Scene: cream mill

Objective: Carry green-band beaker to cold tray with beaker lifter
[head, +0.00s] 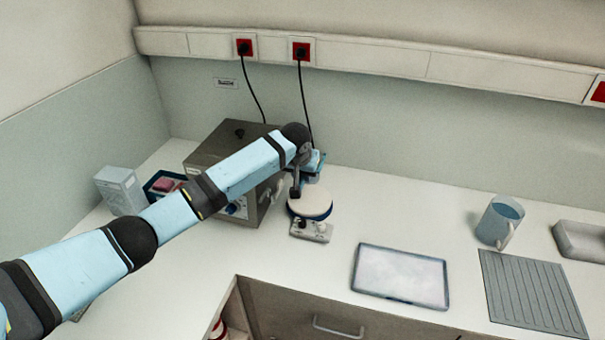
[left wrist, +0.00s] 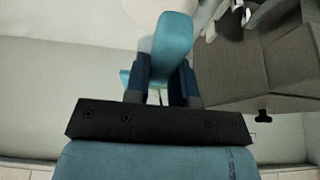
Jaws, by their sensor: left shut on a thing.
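My left gripper (head: 311,166) is at the back, just right of the steel oven and behind the hotplate. In the left wrist view its dark blue fingers (left wrist: 160,90) are shut on a teal piece (left wrist: 170,40). It looks like the beaker lifter's handle, but its lower end is hidden. I cannot make out a beaker with a green band. A shallow white tray with a blue rim (head: 357,280), which may be the cold tray, lies flat on the front middle of the counter and is empty. My right gripper is not in view.
The hotplate (head: 312,203) has a round cream top. The steel oven (head: 212,152) stands left of it; a white box (head: 121,190) is further left. A blue jug (head: 492,224), ribbed mat (head: 535,295) and grey tray (head: 580,241) are at right. Counter between hotplate and jug is clear.

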